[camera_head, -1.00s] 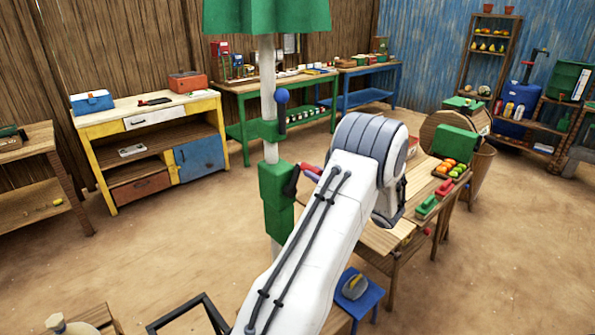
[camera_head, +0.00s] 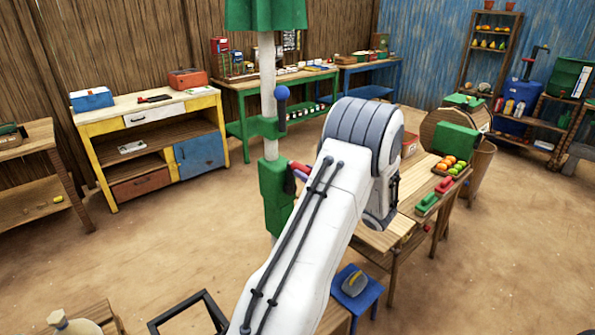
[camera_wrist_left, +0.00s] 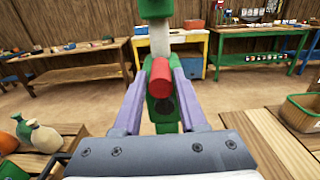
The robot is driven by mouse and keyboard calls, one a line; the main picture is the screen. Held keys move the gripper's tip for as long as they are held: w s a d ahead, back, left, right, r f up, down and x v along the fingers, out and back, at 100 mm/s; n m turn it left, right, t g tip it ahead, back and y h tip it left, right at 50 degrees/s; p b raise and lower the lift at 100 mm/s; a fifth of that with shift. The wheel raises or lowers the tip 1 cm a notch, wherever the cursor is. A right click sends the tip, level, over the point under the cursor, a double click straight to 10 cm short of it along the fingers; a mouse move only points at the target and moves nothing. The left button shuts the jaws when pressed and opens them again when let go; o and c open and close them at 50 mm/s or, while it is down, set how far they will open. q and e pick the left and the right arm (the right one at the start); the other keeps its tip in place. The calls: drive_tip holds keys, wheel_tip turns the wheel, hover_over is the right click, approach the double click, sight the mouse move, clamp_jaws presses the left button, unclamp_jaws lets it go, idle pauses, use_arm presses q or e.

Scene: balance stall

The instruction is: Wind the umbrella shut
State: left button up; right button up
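The umbrella has a pale pole (camera_head: 268,85) and a green canopy (camera_head: 266,14), cut off by the top edge of the head view. A green collar with a blue knob (camera_head: 282,93) sits on the pole. Below it is a green crank box (camera_head: 276,195), also in the left wrist view (camera_wrist_left: 164,116). Its crank has a red handle (camera_wrist_left: 160,80). In the head view my left arm hides most of the gripper. My right gripper is not in view.
A wooden table with fruit (camera_head: 449,165) and red-and-green items stands right of my arm. A blue stool (camera_head: 357,292) is below it. A yellow workbench (camera_head: 150,110) and green bench (camera_head: 240,87) stand behind. Open floor lies left of the pole.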

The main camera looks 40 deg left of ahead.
use_arm(q)
drive_tip(key=shift+o, duration=1)
drive_tip(key=d, duration=0.9)
drive_tip(key=shift+s, duration=0.35)
drive_tip(key=s+d+f+n+h, duration=0.1)
drive_tip(key=s+d+n+h, duration=0.4)
drive_tip(key=s+d+h, duration=0.4)
drive_tip(key=s+d+f+n+g+h, duration=0.1)
drive_tip(key=s+d+n+h, duration=0.5)
drive_tip(key=s+d, duration=1.2)
drive_tip(key=d+f+h, duration=0.1)
drive_tip(key=d+h, duration=0.3)
drive_tip(key=d, duration=0.3)
drive_tip(key=shift+s+n, duration=0.3)
drive_tip(key=shift+a+f, duration=0.1)
